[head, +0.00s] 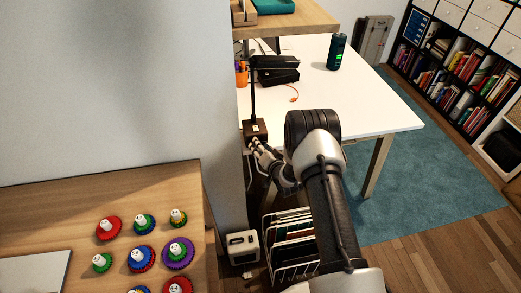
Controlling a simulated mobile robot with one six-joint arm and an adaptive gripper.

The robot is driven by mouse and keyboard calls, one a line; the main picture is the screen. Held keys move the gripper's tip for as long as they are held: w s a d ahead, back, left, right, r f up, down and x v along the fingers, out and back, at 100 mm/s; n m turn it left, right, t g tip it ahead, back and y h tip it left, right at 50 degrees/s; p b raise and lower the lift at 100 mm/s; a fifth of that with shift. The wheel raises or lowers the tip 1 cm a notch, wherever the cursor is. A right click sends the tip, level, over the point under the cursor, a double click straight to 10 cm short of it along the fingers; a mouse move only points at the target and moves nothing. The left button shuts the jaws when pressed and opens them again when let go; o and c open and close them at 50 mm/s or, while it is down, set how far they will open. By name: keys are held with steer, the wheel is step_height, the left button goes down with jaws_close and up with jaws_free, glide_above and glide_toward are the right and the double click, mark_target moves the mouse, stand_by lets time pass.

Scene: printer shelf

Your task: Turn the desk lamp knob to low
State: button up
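The black desk lamp (253,98) stands upright at the left edge of the white desk (330,105). Its flat lamp head reaches to the right above the desk, and its dark box-shaped base sits at the near left corner. My gripper (254,145) is at the near face of the lamp base, its fingertips pointing toward it. I cannot tell whether they touch it. The lamp's knob cannot be made out; the fingers may be covering it. The gripper is too small in this view to show whether its fingers are open or shut.
A dark bottle with green marks (337,51) and an orange pen cup (242,74) stand on the desk. A wooden shelf (310,22) overhangs its back. A wire rack (290,245) stands below my arm. A wooden table (60,215) with colourful gears is at the left.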

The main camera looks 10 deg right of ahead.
steer(key=shift+c, duration=0.5)
jaws_close()
